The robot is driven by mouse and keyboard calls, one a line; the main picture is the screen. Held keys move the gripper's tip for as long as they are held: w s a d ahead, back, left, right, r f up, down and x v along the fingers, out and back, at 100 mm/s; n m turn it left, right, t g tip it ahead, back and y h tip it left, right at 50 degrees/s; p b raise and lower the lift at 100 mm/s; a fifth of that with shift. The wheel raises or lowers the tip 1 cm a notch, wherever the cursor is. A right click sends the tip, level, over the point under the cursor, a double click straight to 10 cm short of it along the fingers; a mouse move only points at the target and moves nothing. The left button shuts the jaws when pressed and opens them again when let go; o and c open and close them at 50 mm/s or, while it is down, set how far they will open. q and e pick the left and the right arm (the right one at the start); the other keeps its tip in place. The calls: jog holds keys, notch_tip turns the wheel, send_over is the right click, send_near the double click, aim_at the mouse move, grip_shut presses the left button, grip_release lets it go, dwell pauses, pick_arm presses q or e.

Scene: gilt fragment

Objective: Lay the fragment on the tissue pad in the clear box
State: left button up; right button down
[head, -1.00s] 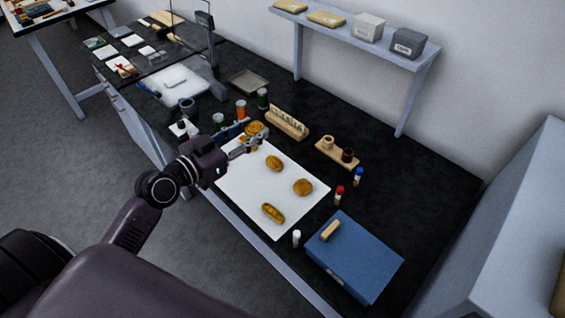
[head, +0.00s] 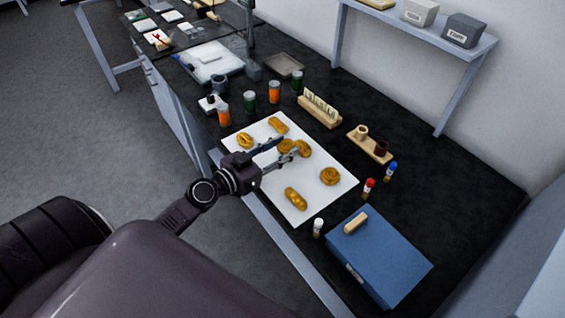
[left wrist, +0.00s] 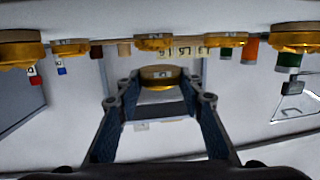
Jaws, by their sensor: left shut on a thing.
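My left gripper (head: 288,150) is shut on a small golden-brown fragment (head: 285,146), over the middle of the white sheet. In the left wrist view the held fragment (left wrist: 160,77) sits between the fingertips, with a pale label on it. Other golden fragments lie on the sheet, such as a twisted one (head: 295,198) and a round one (head: 330,176). My right gripper is out of view.
The white sheet (head: 313,207) covers the near bench. Orange and green jars (head: 274,92) and a wooden rack (head: 319,110) stand behind it. A blue box (head: 382,262) and small capped vials (head: 369,187) are to the right. A grey tray (head: 284,65) lies at the back.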

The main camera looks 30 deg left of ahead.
pick_arm(q)
notch_tip(320, 180, down, 4)
jog(key=shift+f+b, duration=0.1)
jog(key=shift+b, duration=0.9)
jog(key=shift+f, duration=0.1)
jog(key=o, duration=1)
jog(key=shift+c, duration=0.2)
